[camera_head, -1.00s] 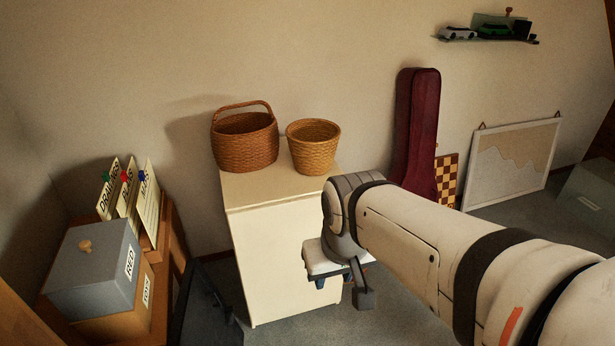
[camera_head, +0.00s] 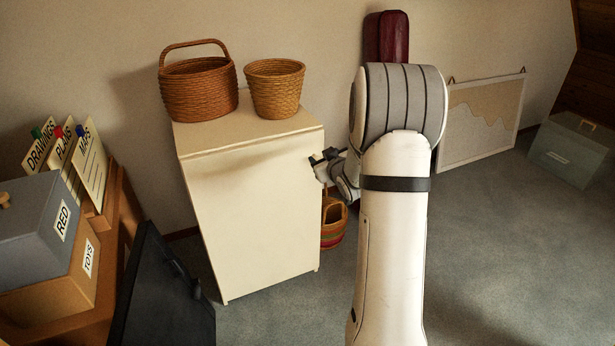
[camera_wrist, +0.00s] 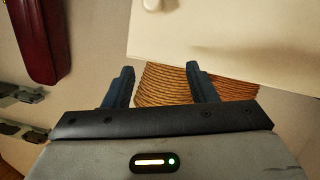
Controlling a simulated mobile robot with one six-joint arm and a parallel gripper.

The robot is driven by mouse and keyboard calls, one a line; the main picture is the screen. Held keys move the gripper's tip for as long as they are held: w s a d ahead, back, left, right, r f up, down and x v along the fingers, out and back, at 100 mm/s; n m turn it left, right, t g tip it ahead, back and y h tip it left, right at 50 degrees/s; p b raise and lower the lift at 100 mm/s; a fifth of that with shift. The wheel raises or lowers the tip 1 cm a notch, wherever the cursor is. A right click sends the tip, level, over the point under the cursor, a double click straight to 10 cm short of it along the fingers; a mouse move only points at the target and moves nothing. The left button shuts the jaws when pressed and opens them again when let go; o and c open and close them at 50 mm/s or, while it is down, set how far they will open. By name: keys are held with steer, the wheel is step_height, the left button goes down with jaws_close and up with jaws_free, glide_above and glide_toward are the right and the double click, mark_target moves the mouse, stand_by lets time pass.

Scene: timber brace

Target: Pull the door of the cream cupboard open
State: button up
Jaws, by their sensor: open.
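The cream cupboard (camera_head: 250,215) stands against the wall, left of my arm. Its door looks shut, with no gap showing. My gripper (camera_head: 322,160) is beside the upper right edge of the door, its dark fingers partly hidden by my wrist. In the wrist view the two fingers (camera_wrist: 160,68) are apart with nothing held between them. A cream panel (camera_wrist: 235,30) of the cupboard fills the upper right there. A small pale knob (camera_wrist: 152,5) sits at the top edge of that view, beyond the fingertips and apart from them. I cannot make out the knob in the head view.
A handled wicker basket (camera_head: 198,90) and a smaller basket (camera_head: 275,90) stand on the cupboard. A striped basket (camera_head: 333,225) is on the floor at its right. A black panel (camera_head: 160,290) leans at the left. Floor (camera_head: 500,260) at right is clear.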

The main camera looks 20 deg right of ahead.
steer(key=w+d+f+n+t+y+b, duration=0.1)
steer(key=w+d+f+t+y+b, duration=0.15)
steer(key=f, duration=0.65)
steer(key=w+b, duration=0.2)
steer(key=w, duration=0.4)
steer(key=shift+w+d+r+h, duration=0.2)
steer(key=shift+w+d+h, duration=0.1)
steer(key=shift+w+h, duration=0.15)
steer(key=shift+t, duration=0.25)
